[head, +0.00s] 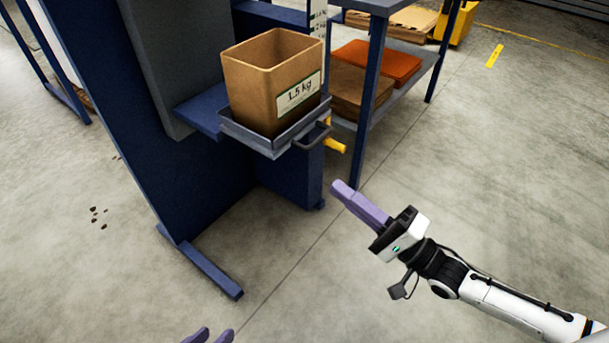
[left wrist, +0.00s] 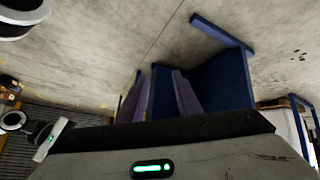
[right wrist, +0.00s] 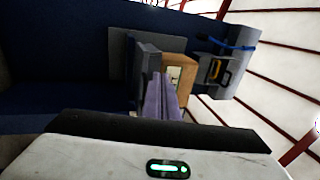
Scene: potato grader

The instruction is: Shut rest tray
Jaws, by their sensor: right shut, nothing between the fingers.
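The grey rest tray (head: 243,136) sticks out from the blue machine frame in the head view. It has a dark handle (head: 312,138) at its front. A brown box marked 1.5 kg (head: 270,80) stands upright in it; the box also shows in the right wrist view (right wrist: 181,70). My right gripper (head: 338,188) is shut and empty, below and right of the handle, apart from it. Its fingers are together in the right wrist view (right wrist: 160,98). My left gripper (head: 209,336) shows only its fingertips at the bottom edge, spread apart and empty.
A blue shelf (head: 372,100) with orange and brown stacks stands behind right. The blue machine foot (head: 205,262) reaches across the floor. The floor in front of the tray is clear.

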